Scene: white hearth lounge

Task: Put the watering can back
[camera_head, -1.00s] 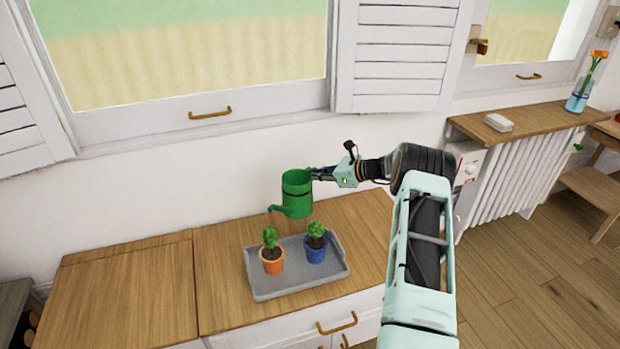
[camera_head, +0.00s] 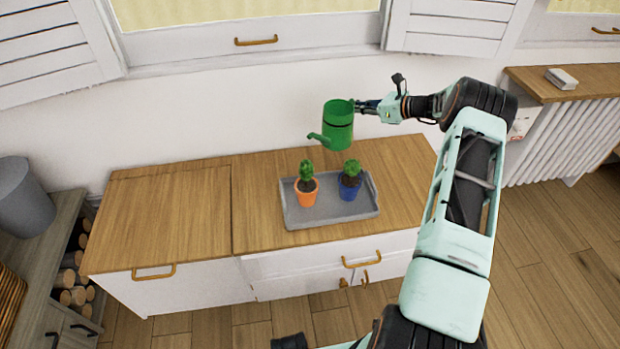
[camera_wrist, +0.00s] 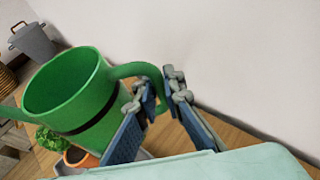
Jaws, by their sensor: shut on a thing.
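The green watering can (camera_head: 338,127) hangs in the air above the back of the wooden cabinet top, behind the grey tray. It is about upright, with its spout to the left. My gripper (camera_head: 366,106) is to its right and is shut on its handle. In the wrist view the can (camera_wrist: 78,98) shows its open top and a dark band, and my gripper's fingers (camera_wrist: 165,95) close around the green handle. The inside bottom of the can is hidden.
The grey tray (camera_head: 298,217) holds a plant in an orange pot (camera_head: 306,192) and one in a blue pot (camera_head: 349,188). The left half of the cabinet top (camera_head: 170,215) is bare. A grey bucket (camera_head: 24,198) stands at far left. A radiator shelf (camera_head: 545,88) is at right.

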